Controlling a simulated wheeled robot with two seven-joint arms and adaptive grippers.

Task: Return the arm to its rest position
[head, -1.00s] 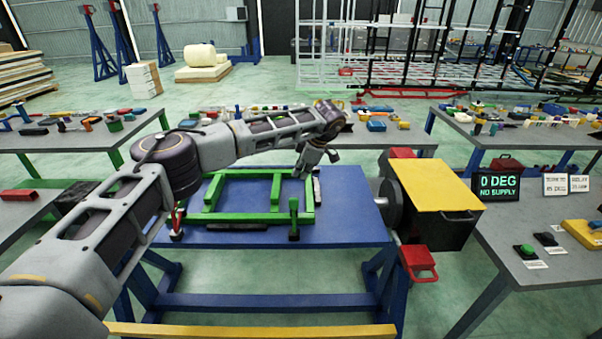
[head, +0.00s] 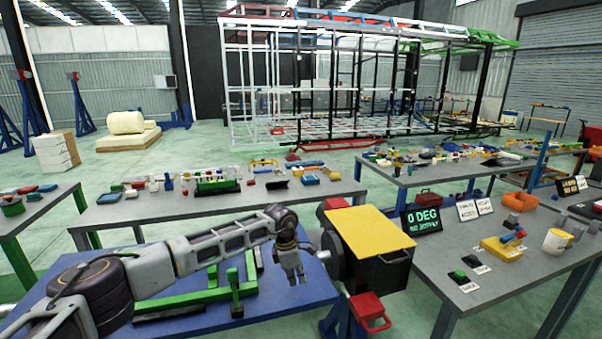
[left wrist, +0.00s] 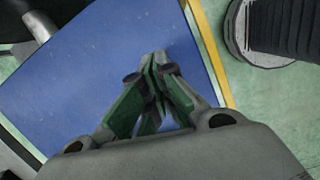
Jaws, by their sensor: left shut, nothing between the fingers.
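My left arm reaches in from the left in the head view, over the blue table (head: 170,325). My left gripper (head: 293,280) hangs pointing down near the table's right part, beside the black and yellow machine. In the left wrist view the gripper's fingers (left wrist: 150,65) are together with nothing between them, above bare blue tabletop (left wrist: 90,70). A green frame (head: 205,296) lies on the table, partly hidden behind my arm. My right gripper is in neither view.
The machine with a yellow top (head: 370,238) stands close to the right of the gripper, with a red box (head: 369,310) low on it. A grey table (head: 470,295) at right bears a display (head: 421,219) reading "0 DEG". Another cluttered table (head: 130,210) stands behind.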

